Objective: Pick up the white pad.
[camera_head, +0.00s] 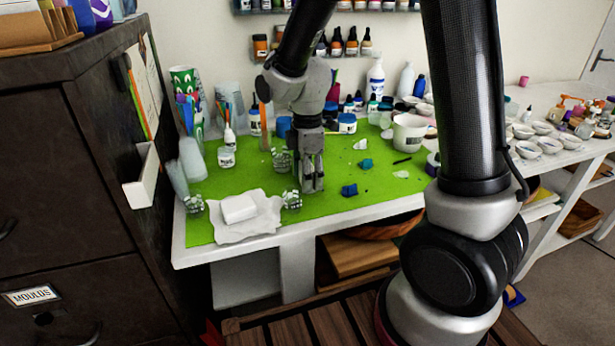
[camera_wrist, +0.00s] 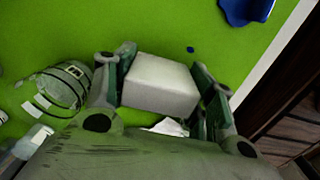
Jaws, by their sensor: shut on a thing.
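The white pad (camera_wrist: 160,84) is a small pale block between the two fingers of my gripper (camera_wrist: 161,88) in the wrist view. Both fingers press its sides, and the green mat (camera_wrist: 150,25) lies behind it. In the head view, my gripper (camera_head: 313,188) points down over the front of the mat, and its fingers hide the pad. I cannot tell whether the pad touches the mat.
A glass (camera_head: 291,200) stands close to the left of my gripper; a glass shows in the wrist view (camera_wrist: 62,88). A blue blob (camera_head: 349,190) lies to the right. Bottles and cups crowd the back. The table's white front edge (camera_head: 325,221) is close.

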